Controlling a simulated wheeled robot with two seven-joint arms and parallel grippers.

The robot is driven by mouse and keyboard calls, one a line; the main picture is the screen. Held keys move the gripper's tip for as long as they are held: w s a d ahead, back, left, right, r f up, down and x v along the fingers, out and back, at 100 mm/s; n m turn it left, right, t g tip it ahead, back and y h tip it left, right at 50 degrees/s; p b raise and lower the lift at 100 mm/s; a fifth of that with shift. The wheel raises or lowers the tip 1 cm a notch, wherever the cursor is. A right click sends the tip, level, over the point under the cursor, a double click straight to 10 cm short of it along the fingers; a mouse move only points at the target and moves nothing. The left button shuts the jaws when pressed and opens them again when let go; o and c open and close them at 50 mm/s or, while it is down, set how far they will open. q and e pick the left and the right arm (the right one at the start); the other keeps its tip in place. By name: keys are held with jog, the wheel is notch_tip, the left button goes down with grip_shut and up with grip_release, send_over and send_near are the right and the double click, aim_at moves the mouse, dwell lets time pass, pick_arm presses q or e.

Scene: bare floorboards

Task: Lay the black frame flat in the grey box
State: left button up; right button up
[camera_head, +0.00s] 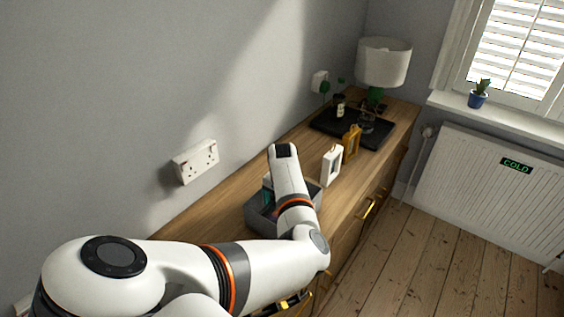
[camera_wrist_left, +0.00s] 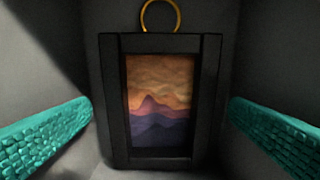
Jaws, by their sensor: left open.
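The black frame (camera_wrist_left: 160,105) fills the middle of the left wrist view. It holds a picture of purple mountains under an orange sky and has a gold ring at its top. My left gripper (camera_wrist_left: 160,130) is open, with a teal finger pad on each side of the frame and a gap between each pad and the frame. Grey surfaces surround the frame there. In the head view the grey box (camera_head: 259,218) stands on the wooden cabinet, under my left forearm, which hides much of its inside. The black frame is hidden in the head view. My right gripper is not in view.
On the cabinet top (camera_head: 215,215), beyond the box, stand a white frame (camera_head: 331,165) and an amber frame (camera_head: 351,142). Farther back are a black tray (camera_head: 325,124) with a bottle (camera_head: 339,106) and a lamp (camera_head: 383,62). The wall is close on the left.

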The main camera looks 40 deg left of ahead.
pick_arm(q)
notch_tip(320, 180, up, 10)
jog(key=b, duration=0.1)
jog(key=shift+r, duration=0.2)
jog(key=shift+f, duration=0.1)
dwell(0.6)
